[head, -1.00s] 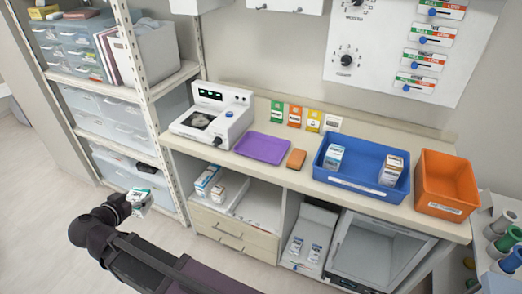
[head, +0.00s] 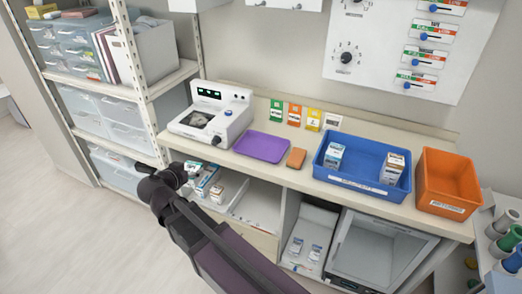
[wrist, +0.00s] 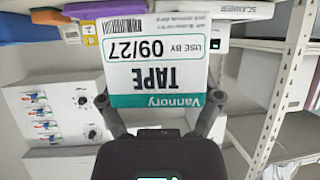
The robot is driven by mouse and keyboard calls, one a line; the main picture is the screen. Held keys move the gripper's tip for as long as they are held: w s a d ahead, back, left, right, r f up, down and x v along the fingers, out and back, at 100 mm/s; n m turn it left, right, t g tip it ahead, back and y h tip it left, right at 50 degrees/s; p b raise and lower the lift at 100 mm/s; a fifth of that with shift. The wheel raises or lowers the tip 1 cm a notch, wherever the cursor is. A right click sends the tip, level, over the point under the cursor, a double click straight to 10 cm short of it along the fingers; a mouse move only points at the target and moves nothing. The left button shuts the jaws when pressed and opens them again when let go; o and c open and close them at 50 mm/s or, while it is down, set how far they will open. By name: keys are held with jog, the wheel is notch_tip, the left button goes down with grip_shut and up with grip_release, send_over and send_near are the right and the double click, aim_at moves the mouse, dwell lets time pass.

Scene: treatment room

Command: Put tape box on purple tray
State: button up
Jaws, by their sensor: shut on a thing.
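The tape box (wrist: 155,50), white with a teal band and the word TAPE, is held between the two fingers of my gripper (wrist: 160,102). It fills the middle of the wrist view and looks upside down there. In the head view, my gripper (head: 184,171) is in front of the left end of the counter, below its top. The tape box (head: 193,167) shows small at its tip, partly hidden. The purple tray (head: 262,147) lies flat and empty on the counter, up and right of my gripper. It also shows at the top of the wrist view (wrist: 85,10).
A white scanner (head: 212,118) stands left of the tray. An orange block (head: 296,158), a blue bin (head: 340,181) with boxes and an orange bin (head: 448,183) are to its right. A shelf post (head: 137,80) stands at left. Boxes (head: 209,180) sit below the counter.

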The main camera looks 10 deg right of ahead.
jog(key=w+d+f+b, duration=0.1)
jog(key=w+d, duration=0.1)
jog(key=d, duration=0.9)
jog(key=w+d+f+m+g+h+b, duration=0.1)
jog(key=w+d, duration=0.2)
jog(key=d, duration=0.8)
jog(key=shift+m, duration=0.3)
jog(key=shift+w, duration=0.1)
jog(key=b, duration=0.1)
send_over(246, 148)
jog(key=s, duration=0.1)
jog(key=shift+s+f, duration=0.1)
jog(key=shift+f, duration=0.55)
jog(key=shift+w, duration=0.45)
jog(key=shift+w+f+b, duration=0.2)
jog(key=shift+w+b, duration=0.1)
jog(key=shift+b, duration=0.1)
jog(key=shift+s+f+b, duration=0.1)
jog(key=shift+f+b, duration=1.5)
jog(key=shift+f, duration=0.2)
jog(key=o, duration=1)
jog(key=shift+h, duration=0.3)
